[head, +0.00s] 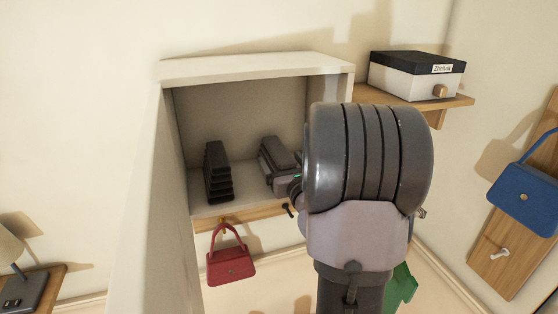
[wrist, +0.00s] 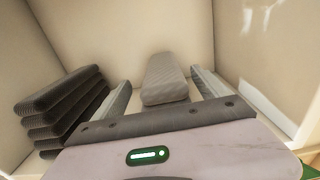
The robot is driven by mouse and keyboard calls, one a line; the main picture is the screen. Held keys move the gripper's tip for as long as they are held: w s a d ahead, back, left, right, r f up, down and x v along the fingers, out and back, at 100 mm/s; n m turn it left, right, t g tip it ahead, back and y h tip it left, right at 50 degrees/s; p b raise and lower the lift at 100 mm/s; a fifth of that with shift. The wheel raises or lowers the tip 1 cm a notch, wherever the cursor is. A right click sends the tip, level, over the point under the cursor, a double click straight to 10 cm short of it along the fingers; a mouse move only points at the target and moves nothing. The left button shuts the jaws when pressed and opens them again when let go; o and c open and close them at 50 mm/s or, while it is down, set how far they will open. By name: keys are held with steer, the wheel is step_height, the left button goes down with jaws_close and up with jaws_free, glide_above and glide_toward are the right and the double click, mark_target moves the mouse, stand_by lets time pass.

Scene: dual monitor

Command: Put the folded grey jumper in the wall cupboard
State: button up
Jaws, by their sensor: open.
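The folded grey jumper (wrist: 166,78) lies inside the wall cupboard (head: 258,66), right of a dark folded stack. In the wrist view my gripper (wrist: 162,84) is open, with one finger on each side of the jumper's near part. A gap shows between the jumper and at least the right finger. The jumper seems to rest on the cupboard floor, but its underside is hidden. In the head view my gripper (head: 282,176) reaches into the open cupboard, and my arm hides the cupboard's right part.
The dark folded stack (head: 217,172) stands at the cupboard's left; it also shows in the wrist view (wrist: 62,105). A red handbag (head: 231,259) hangs below. A lidded box (head: 416,76) sits on a shelf at right. A blue bag (head: 525,198) hangs farther right.

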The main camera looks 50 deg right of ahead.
steer(key=b+v, duration=0.1)
steer(key=v, duration=0.9)
steer(key=shift+b, duration=0.4)
